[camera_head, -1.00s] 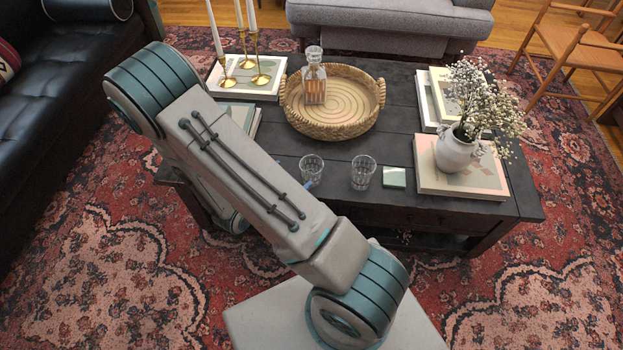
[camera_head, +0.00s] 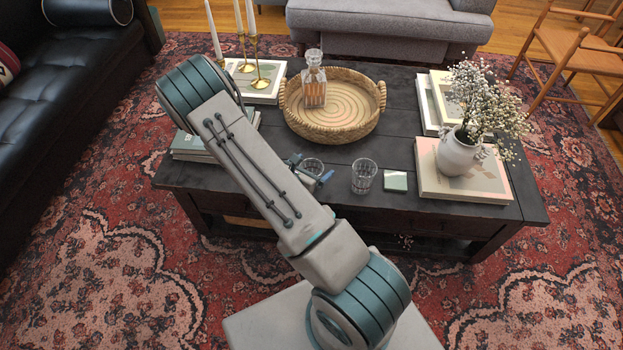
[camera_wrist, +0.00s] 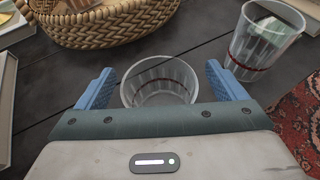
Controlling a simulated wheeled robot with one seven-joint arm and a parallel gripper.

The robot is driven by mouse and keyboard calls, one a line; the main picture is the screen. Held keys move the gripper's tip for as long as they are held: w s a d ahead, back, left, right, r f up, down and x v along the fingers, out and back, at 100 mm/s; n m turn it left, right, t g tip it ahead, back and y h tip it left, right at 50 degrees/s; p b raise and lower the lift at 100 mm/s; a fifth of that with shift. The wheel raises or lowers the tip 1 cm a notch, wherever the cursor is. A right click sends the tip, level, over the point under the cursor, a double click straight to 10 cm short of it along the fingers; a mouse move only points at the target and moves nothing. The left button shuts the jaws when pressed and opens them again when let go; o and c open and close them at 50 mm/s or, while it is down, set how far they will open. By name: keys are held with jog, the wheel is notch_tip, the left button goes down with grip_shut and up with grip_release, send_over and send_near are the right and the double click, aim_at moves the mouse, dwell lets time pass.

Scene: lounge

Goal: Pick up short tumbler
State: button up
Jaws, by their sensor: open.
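Two clear glass tumblers stand on the dark wooden table (camera_head: 385,85). The left tumbler (camera_head: 312,167) looks the shorter one; it also shows in the wrist view (camera_wrist: 160,82). The right tumbler (camera_head: 363,176) looks taller and stands upright at the upper right of the wrist view (camera_wrist: 262,42). My gripper (camera_wrist: 160,88) is open, with its blue fingers on either side of the left tumbler in the picture. I cannot tell whether the fingers touch the glass. In the head view my arm hides part of the gripper (camera_head: 310,174).
A woven tray (camera_head: 380,100) with a decanter (camera_head: 314,82) stands behind the tumblers. A green coaster (camera_head: 397,181) lies right of the taller tumbler. A flower vase (camera_head: 458,152) stands on books at the right; books (camera_head: 190,148) and candlesticks (camera_head: 254,62) are at the left.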

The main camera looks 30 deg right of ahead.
jog(key=shift+x, duration=0.9)
jog(key=shift+a, duration=0.1)
jog(key=c, duration=1.2)
jog(key=shift+r, duration=0.1)
jog(key=shift+c, duration=0.2)
